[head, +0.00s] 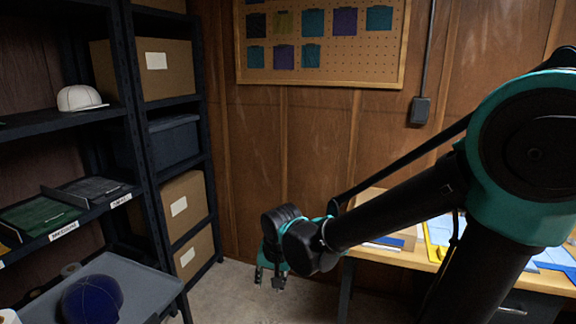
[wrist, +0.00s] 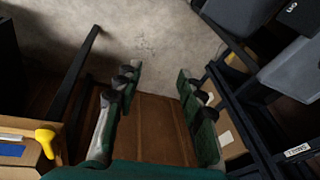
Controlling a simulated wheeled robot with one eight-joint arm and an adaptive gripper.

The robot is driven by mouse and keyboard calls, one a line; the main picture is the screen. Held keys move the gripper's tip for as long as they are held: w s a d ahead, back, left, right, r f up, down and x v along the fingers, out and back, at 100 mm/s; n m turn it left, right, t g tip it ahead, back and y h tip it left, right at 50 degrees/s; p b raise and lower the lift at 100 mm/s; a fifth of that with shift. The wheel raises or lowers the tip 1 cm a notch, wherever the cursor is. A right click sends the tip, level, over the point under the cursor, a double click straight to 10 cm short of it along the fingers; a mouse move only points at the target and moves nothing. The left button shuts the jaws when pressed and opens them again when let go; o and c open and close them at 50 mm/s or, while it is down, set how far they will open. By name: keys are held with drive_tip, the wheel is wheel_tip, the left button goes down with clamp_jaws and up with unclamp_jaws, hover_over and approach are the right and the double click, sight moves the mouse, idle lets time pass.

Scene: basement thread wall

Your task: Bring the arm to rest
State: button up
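My gripper (head: 270,280) hangs at the end of my arm in the middle of the head view, pointing down above the bare floor between the shelf and the workbench. In the wrist view its two green fingers with dark tips stand wide apart (wrist: 158,75), with only the floor and wood wall between them. It is open and holds nothing. My black and teal arm reaches in from the right of the head view and covers part of the workbench.
A dark shelf (head: 134,130) with boxes, folded cloths and a white cap (head: 80,98) stands at left. A grey tray (head: 140,287) holds a blue cap (head: 91,300). A workbench (head: 408,257) is at right. A pegboard (head: 385,62) hangs behind. Floor (head: 235,290) between is clear.

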drive_tip(key=s+d+f+h, duration=0.1)
drive_tip(key=s+d+f, duration=0.1)
drive_tip(key=d, duration=1)
drive_tip(key=s+d+f+n+t, duration=0.1)
drive_tip(key=s+d+f, duration=0.1)
drive_tip(key=d, duration=1)
drive_tip(key=shift+s+d+h, duration=0.15)
drive_tip(key=shift+h, duration=0.25)
drive_tip(key=shift+f, duration=0.1)
drive_tip(key=shift+c, duration=0.6)
